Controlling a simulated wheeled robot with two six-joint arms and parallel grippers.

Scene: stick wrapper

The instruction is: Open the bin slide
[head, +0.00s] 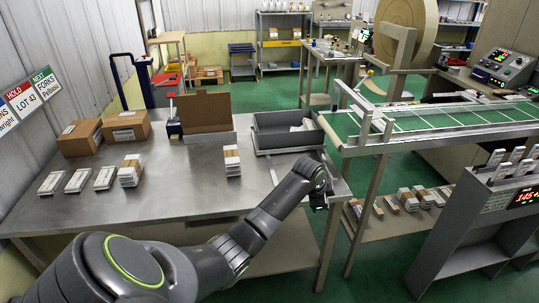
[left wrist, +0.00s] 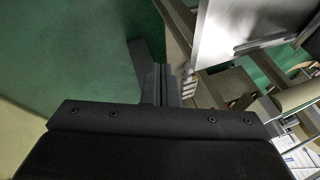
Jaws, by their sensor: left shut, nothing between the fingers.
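A dark grey bin (head: 262,142) stands at the right end of the steel table, with white pieces inside it. I cannot tell which part is the bin slide. My left gripper (head: 320,202) is in front of the bin, at the table's right edge, apart from the bin. In the left wrist view its dark fingers (left wrist: 150,62) are together and empty, over the green floor. A grey metal panel (left wrist: 230,28) shows to the right of the fingers there. My right gripper is not in view.
The steel table (head: 190,195) holds a stack of packs (head: 232,161), cardboard boxes (head: 125,126) and several white packs. A conveyor (head: 440,121) with a green belt runs to the right of the bin. A grey stand (head: 465,230) is at the right front. The table's front middle is clear.

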